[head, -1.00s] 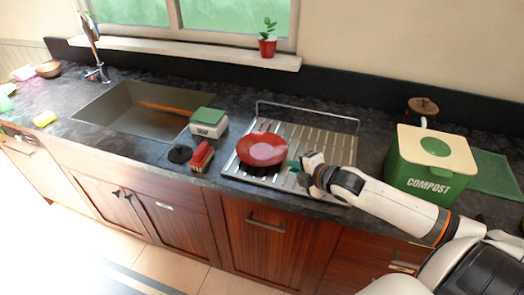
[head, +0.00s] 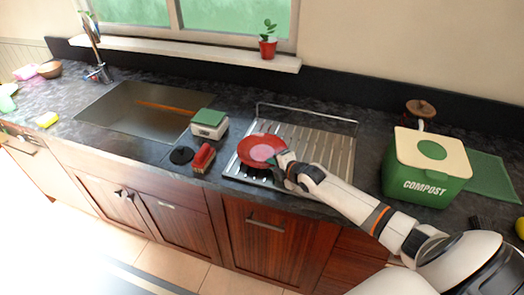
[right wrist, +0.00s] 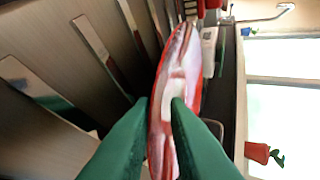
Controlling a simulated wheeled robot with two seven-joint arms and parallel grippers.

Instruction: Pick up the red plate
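The gap between the fingertips is narrow. I cannot tell whether they press on the rim. My left gripper is not in view.
The ribbed metal rack (head: 335,150) has a raised wire rail behind. A green compost bin (head: 432,185) stands to the right. The rack's right side is clear.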

